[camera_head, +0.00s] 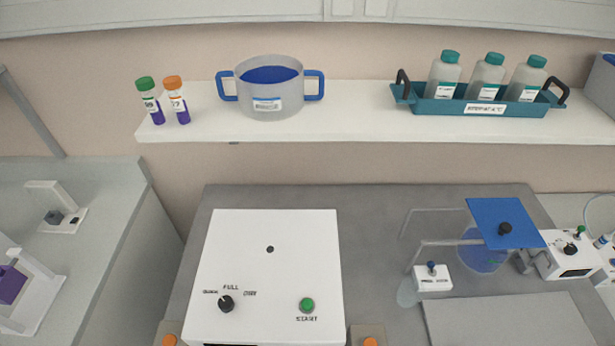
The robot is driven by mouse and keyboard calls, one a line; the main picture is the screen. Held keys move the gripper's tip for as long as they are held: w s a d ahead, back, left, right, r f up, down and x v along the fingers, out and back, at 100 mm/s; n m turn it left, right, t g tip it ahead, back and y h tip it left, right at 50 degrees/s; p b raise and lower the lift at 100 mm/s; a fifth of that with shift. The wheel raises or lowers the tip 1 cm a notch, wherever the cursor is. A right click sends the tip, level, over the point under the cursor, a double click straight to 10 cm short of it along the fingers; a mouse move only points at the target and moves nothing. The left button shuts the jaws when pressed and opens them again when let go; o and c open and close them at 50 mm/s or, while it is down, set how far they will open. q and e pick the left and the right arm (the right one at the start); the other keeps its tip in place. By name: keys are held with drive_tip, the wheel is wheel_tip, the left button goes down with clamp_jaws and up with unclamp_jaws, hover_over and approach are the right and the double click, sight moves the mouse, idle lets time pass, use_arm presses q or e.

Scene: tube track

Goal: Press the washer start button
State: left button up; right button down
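The washer (270,270) is a white box on the grey bench, near the lower middle of the head view. Its green start button (307,305) is on the right of its top face, above the printed word START. A black dial (226,304) with printed settings, one reading FULL, is at the left. A small dark spot (270,249) is near the middle of the top. Neither of my grippers shows in this view. Nothing covers the start button.
Grey blocks with orange tops (370,342) flank the washer's front. A wall shelf (350,118) behind holds two tubes, a blue-handled pot (270,88) and a teal tray of bottles (480,105). A blue-lidded apparatus (505,224) stands right. The space above the washer is clear.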

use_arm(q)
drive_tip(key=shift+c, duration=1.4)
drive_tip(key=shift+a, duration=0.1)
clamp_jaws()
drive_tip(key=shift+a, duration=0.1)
